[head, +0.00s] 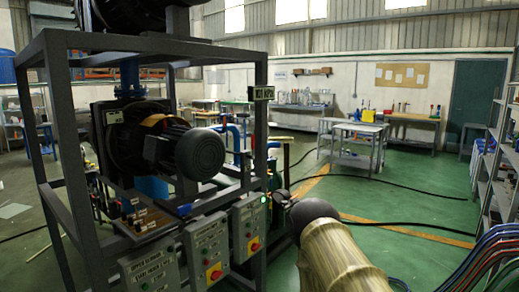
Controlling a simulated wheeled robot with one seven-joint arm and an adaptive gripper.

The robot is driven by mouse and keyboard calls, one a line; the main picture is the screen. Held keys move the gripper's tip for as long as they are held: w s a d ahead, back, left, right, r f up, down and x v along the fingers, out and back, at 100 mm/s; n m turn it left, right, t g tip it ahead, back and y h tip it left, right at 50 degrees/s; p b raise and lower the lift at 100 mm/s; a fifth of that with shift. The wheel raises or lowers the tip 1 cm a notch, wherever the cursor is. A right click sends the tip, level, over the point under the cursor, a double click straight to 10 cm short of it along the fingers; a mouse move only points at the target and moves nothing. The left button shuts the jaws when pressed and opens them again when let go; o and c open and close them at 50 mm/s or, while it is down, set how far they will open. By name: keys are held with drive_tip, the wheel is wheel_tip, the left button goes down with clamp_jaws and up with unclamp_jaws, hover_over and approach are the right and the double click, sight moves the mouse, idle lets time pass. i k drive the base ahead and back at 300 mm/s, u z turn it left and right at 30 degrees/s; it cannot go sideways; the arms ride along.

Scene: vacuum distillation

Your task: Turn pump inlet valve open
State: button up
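A dark steel frame on the left holds a pump set with a grey ribbed motor (199,154) and blue pipework (128,80). More blue pipe (233,133) shows behind the frame's right post. A pale yellow T-shaped bar (286,160) stands just right of that post; I cannot tell whether it is the pump inlet valve's handle. No part is clearly readable as that valve. My arm, wrapped in a tan cover, reaches in from the bottom right. My gripper (281,197) is small and dark beyond its rounded end, near the frame's right side. Its fingers are not clear.
Dark hoses (405,188) cross the green floor on the right. A metal shelf rack (497,165) stands at the right edge. Tables (356,128) stand farther back, with open floor between.

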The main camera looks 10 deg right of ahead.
sight(253, 136)
drive_tip(key=u, duration=1.35)
drive_tip(key=k, duration=0.1)
drive_tip(key=z, duration=2.45)
drive_tip(key=i, duration=0.95)
drive_tip(key=u, duration=0.35)
drive_tip(key=i, duration=0.95)
drive_tip(key=u, duration=0.8)
